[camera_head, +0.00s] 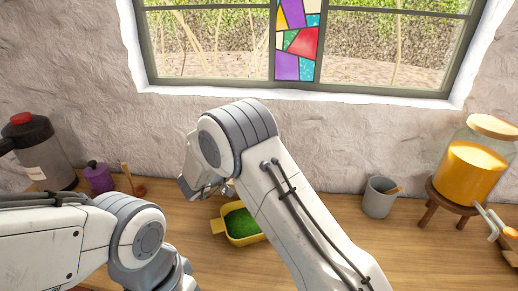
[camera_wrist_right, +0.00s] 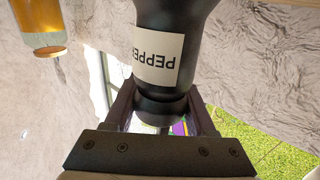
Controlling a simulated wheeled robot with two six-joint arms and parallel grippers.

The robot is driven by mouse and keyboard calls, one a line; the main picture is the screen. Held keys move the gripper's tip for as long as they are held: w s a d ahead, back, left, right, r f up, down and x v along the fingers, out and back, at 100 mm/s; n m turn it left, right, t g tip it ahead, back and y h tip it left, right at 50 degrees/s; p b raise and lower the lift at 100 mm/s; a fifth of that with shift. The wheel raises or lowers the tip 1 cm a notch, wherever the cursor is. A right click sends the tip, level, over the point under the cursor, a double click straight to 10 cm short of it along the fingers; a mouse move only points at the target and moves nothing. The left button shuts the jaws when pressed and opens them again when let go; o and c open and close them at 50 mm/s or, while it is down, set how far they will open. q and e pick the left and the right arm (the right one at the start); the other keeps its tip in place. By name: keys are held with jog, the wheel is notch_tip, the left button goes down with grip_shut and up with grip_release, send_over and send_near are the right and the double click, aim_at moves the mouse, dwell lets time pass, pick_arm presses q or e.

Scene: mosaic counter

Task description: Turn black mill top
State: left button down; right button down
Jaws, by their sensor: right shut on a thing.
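The black pepper mill (camera_wrist_right: 178,17) fills the upper middle of the right wrist view, with a pale label reading PEPPER upside down. My right gripper (camera_wrist_right: 161,108) has one finger on each side of the mill's narrow black top and is shut on it. In the head view, the right gripper (camera_head: 203,188) shows only partly beside my bent arm, and the mill cannot be made out there. My left arm comes in from the lower left, and its gripper is out of view.
A yellow dish (camera_head: 243,240) of green stuff sits beside my right arm. A dark red-topped jug (camera_head: 45,150) and purple jar (camera_head: 98,178) stand left. A grey cup (camera_head: 377,200) and an orange-filled jar (camera_head: 473,168) on a wooden stand are right. Counter between dish and cup is partly covered by my arm.

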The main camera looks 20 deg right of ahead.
jog(key=shift+s+d+m+g+h, duration=0.15)
jog(key=shift+m+g+h, duration=0.2)
jog(key=shift+m+g, duration=0.35)
jog(key=shift+s+a+m+g+h, duration=0.1)
jog(key=shift+m+g+h, duration=0.3)
jog(key=shift+g, duration=0.5)
jog(key=shift+c, duration=1.1)
grip_release()
jog(key=b+v, duration=0.3)
jog(key=v, duration=0.7)
jog(key=shift+s, duration=0.1)
